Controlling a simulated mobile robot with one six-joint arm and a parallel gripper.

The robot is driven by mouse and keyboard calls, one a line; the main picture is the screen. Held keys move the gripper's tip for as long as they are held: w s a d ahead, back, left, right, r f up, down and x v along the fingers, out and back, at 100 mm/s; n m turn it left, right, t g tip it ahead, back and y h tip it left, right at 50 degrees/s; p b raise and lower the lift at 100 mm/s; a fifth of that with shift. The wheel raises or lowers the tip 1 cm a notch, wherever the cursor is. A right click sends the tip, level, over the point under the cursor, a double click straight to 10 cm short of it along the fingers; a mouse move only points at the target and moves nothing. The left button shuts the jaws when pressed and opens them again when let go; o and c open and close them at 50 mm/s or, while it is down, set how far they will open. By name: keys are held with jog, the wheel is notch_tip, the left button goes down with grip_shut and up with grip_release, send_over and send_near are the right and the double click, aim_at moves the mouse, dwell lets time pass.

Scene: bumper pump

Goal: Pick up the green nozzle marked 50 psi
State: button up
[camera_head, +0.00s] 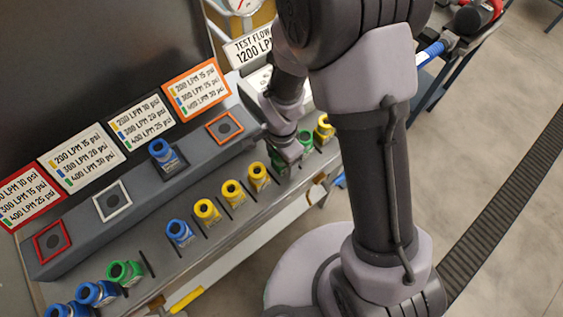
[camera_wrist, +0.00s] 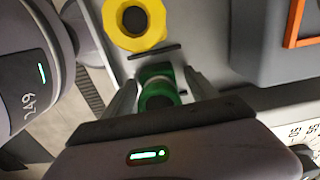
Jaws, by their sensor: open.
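A green nozzle (camera_wrist: 158,92) stands between the two fingers of my gripper (camera_wrist: 160,86) in the wrist view. The fingers are open, one on each side, with a gap visible beside the nozzle. In the head view my gripper (camera_head: 288,152) is down at the nozzle row and hides most of this nozzle. A second green nozzle (camera_head: 305,138) stands just right of my gripper, and a third (camera_head: 125,273) is at the front left. No psi marking is readable on the nozzles.
A yellow nozzle (camera_wrist: 135,22) stands close to the gripped spot; it also shows in the head view (camera_head: 258,175). Another yellow nozzle (camera_head: 325,127) is at the right end. Several yellow and blue nozzles line the shelf. A grey raised block (camera_head: 140,190) with framed sockets runs behind, under the label signs.

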jog(key=shift+r, duration=0.1)
jog(key=shift+c, duration=0.2)
grip_shut()
